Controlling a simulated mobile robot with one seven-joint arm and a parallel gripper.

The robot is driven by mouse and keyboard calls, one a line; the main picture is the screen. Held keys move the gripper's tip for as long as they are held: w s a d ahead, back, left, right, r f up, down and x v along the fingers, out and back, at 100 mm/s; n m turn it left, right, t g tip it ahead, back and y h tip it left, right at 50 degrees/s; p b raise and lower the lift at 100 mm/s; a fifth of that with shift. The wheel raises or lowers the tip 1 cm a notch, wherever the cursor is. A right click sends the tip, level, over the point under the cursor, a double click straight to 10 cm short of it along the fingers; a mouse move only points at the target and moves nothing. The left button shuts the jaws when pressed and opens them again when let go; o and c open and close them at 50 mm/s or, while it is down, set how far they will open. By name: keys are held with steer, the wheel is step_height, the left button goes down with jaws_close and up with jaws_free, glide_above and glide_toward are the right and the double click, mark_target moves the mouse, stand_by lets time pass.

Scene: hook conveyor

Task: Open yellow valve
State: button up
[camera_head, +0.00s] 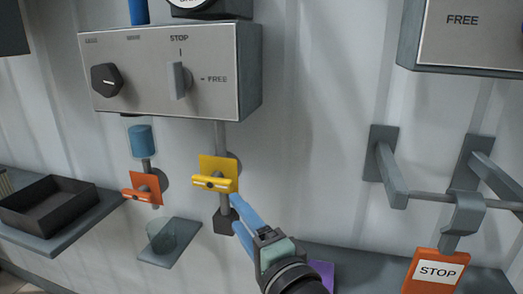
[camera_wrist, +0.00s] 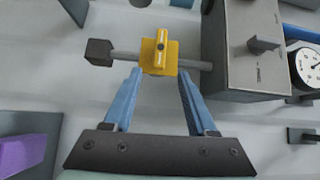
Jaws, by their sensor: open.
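The yellow valve (camera_head: 215,176) sits on a grey pipe below the control box in the head view. Its handle bar lies across the pipe. It also shows in the wrist view (camera_wrist: 159,52), in the upper middle, past the fingertips. My gripper (camera_head: 235,217) is just below and to the right of the valve in the head view. In the wrist view my gripper (camera_wrist: 159,74) has its two blue fingers apart, with the valve ahead between them. I cannot tell whether a finger touches the valve. Nothing is held.
The control box (camera_head: 150,103) with a dial and a knob hangs above. An orange valve (camera_head: 143,188) is to the left, over a shelf with a glass (camera_head: 161,236). A black tray (camera_head: 48,205) stands far left. Hooks and an orange STOP sign (camera_head: 434,272) are at right.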

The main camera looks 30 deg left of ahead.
mark_target(214, 186)
steer(key=x, duration=0.4)
steer(key=p+x, duration=0.1)
steer(key=x, duration=0.8)
steer(key=shift+s+a+r, duration=0.1)
steer(key=shift+s+a, duration=0.1)
steer(key=shift+s, duration=0.05)
jaws_close()
